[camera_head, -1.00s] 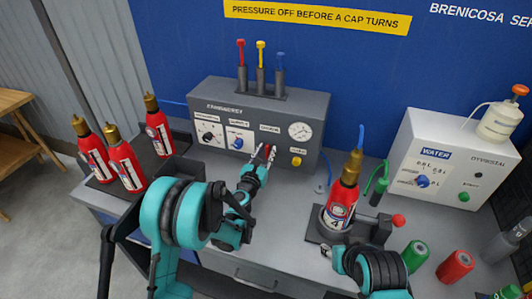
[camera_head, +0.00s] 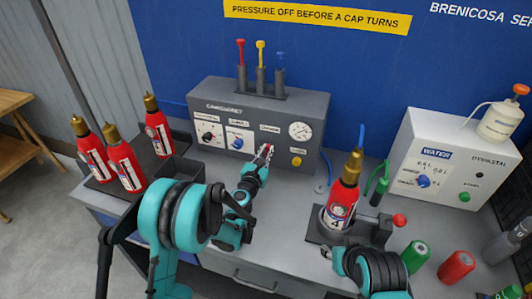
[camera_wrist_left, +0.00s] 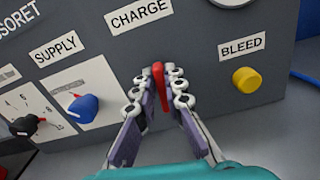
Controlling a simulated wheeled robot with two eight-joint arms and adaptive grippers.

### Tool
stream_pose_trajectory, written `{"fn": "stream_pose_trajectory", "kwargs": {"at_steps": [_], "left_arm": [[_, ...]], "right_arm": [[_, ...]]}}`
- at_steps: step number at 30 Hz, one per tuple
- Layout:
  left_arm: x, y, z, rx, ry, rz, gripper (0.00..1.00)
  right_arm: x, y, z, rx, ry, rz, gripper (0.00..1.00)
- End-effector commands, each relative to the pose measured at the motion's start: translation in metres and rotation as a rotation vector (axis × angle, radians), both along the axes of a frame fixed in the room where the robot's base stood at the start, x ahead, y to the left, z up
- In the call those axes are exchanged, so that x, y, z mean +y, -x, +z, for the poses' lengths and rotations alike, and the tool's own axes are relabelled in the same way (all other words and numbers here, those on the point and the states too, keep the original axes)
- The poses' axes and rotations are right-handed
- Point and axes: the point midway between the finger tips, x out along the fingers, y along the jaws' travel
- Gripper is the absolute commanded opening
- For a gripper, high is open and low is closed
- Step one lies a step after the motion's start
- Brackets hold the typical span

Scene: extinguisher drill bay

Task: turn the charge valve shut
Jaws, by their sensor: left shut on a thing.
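The charge valve's red handle (camera_wrist_left: 158,76) sits under the CHARGE label on the grey panel (camera_head: 222,102). It stands roughly upright in the left wrist view. My left gripper (camera_head: 264,152) is at the panel front, shut on this handle, with a finger on each side of it in the left wrist view (camera_wrist_left: 158,90). The fingers hide part of the handle and its base. My right gripper (camera_head: 330,254) is low in the head view, in front of the bottle stand and away from the panel; its fingers are too small to judge.
A blue supply knob (camera_wrist_left: 82,107) is left of the valve, and a yellow bleed button (camera_wrist_left: 246,80) is right. A red extinguisher (camera_head: 341,200) stands upright in a dark stand (camera_head: 318,232). Several extinguishers stand at left. A white water box (camera_head: 455,150) is at right.

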Motion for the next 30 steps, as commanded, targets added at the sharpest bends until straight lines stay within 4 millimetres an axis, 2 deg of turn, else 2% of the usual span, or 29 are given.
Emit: {"fn": "stream_pose_trajectory", "kwargs": {"at_steps": [30], "left_arm": [[-0.012,0.004,-0.010,-0.289,-0.887,-0.001,0.00]], "right_arm": [[0.000,0.000,-0.040,0.000,0.000,0.000,0.40]]}}
